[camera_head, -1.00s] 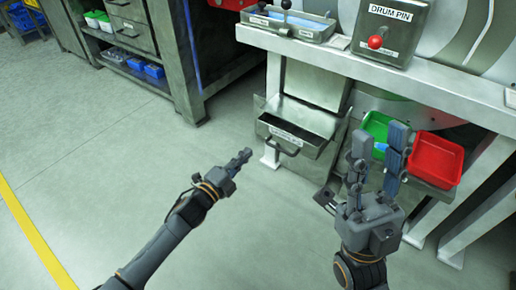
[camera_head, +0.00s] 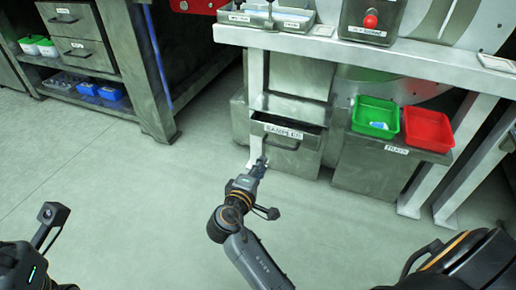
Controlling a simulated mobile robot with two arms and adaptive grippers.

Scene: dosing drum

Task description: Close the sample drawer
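The sample drawer (camera_head: 301,156) is under the bench at the centre, with a label on its front and a dark bar handle (camera_head: 281,145). It stands partly out, with a narrow dark opening above its front. My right gripper (camera_head: 261,164) is in front of the lower left part of the drawer front, left of and below the handle. Its fingers are seen nearly edge-on, so their gap and any contact with the drawer are unclear. Part of my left arm (camera_head: 20,266) shows at the lower left corner; its fingertips are out of view.
A green tray (camera_head: 358,127) and a red tray (camera_head: 430,146) sit on a stand (camera_head: 368,172) right of the drawer. The bench top (camera_head: 360,53) overhangs them, with metal legs below. Another drawer cabinet (camera_head: 140,90) stands at the left. The floor before the drawer is clear.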

